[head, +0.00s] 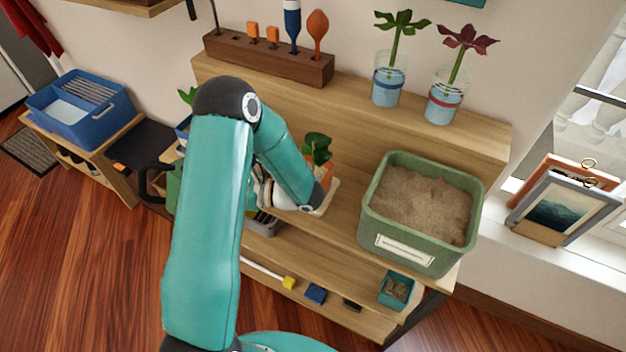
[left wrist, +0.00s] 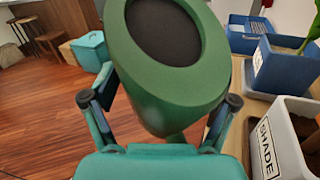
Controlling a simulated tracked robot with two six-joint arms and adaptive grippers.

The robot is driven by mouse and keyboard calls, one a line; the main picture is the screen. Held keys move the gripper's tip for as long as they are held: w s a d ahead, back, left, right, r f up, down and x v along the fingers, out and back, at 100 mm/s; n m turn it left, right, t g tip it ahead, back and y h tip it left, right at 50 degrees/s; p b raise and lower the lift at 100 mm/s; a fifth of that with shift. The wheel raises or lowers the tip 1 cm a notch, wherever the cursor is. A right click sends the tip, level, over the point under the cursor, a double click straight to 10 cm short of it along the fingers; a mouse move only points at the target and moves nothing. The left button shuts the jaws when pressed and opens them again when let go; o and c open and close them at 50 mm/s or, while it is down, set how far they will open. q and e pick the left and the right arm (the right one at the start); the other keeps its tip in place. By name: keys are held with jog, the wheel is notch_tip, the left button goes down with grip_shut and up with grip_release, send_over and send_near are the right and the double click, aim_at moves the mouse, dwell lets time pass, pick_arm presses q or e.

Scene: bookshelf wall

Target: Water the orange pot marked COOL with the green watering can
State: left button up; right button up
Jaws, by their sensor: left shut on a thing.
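My left gripper (left wrist: 160,112) is shut on the green watering can (left wrist: 165,95), with one finger on each side of its body. The can's dark round opening faces the wrist camera. In the head view a green part of the can (head: 173,190) shows left of my arm, which hides the gripper and most of the can. An orange pot (head: 328,173) with a green plant shows partly behind my forearm on the shelf; its label is hidden. A pale grey pot marked SHADE (left wrist: 283,140) stands right of the can in the left wrist view. My right gripper is out of view.
A blue pot (left wrist: 262,68) stands behind the SHADE pot. A green sand-filled bin (head: 408,246) stands right of the orange pot. Two glass jars with plants (head: 388,88) (head: 443,105) and a wooden tool block (head: 262,62) stand on the upper shelf.

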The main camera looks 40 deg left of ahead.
aim_at(175, 194)
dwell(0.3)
pick_arm(q)
jog(key=shift+w+d+f+n+t+h+b, duration=0.2)
jog(key=shift+f+t+h, duration=0.35)
jog(key=shift+f, duration=0.45)
jog(key=shift+w+f+n+t+h+b, duration=0.1)
jog(key=shift+f+n+t+h+b, duration=0.15)
jog(key=shift+f+t+h, duration=0.5)
jog(key=shift+f+g, duration=0.2)
jog(key=shift+g, duration=0.1)
jog(key=shift+s+a+r, duration=0.25)
jog(key=shift+s+r, duration=0.05)
jog(key=shift+s+a+r+p, duration=0.4)
jog(key=shift+s+a+r, duration=0.25)
jog(key=shift+s, duration=0.3)
jog(key=shift+s+a+r+p, duration=0.5)
jog(key=shift+s+a, duration=0.25)
jog(key=shift+s, duration=0.25)
jog(key=shift+s+a+r+p, duration=0.35)
jog(key=shift+s+a+r, duration=0.3)
jog(key=shift+s, duration=0.3)
jog(key=shift+f, duration=0.1)
